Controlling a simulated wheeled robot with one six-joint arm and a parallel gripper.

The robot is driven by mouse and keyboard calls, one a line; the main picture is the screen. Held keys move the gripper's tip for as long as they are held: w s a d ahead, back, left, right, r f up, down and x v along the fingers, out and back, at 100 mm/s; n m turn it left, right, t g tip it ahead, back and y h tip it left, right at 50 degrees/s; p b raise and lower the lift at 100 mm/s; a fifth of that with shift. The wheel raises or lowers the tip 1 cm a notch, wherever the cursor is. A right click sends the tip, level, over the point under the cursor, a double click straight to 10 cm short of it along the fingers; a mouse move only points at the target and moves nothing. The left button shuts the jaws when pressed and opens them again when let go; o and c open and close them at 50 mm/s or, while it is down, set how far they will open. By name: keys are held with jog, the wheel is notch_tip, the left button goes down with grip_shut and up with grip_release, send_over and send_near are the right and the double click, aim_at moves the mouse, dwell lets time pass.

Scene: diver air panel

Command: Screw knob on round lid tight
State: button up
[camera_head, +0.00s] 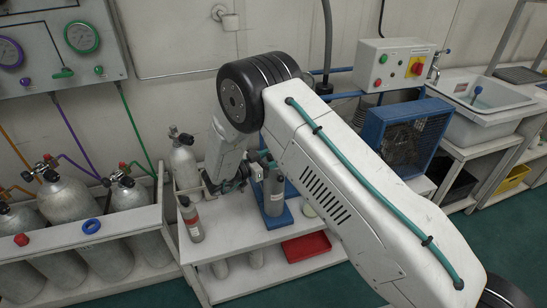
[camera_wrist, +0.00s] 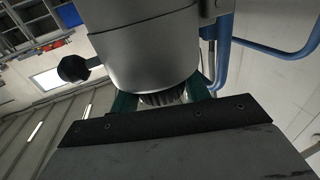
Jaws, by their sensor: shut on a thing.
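My gripper (camera_head: 264,162) is above the bench, by the top of a grey cylindrical housing (camera_head: 273,195) that stands upright on a blue base (camera_head: 279,219). In the wrist view its two green fingers (camera_wrist: 162,97) are shut on a dark ribbed knob (camera_wrist: 163,98). The knob is against the end of the grey housing (camera_wrist: 150,60), partly hidden by the gripper body. I cannot make out the round lid's edge or whether the knob is seated flush. A black side knob (camera_wrist: 73,68) sticks out from the housing.
A small grey bottle (camera_head: 191,222) and a taller cylinder (camera_head: 184,162) stand left of the housing. A red tray (camera_head: 306,246) is on the lower shelf. A blue fan box (camera_head: 402,140) stands to the right. A rack of cylinders (camera_head: 118,225) is at left.

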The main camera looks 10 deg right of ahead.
jog(key=m+g, duration=0.3)
jog(key=g, duration=0.2)
jog(key=m+g, duration=0.3)
jog(key=g, duration=0.1)
jog(key=shift+g+h, duration=0.4)
jog(key=shift+m+g, duration=0.3)
jog(key=shift+m, duration=0.1)
jog(key=o, duration=1)
jog(key=shift+d, duration=0.1)
jog(key=shift+w, duration=0.1)
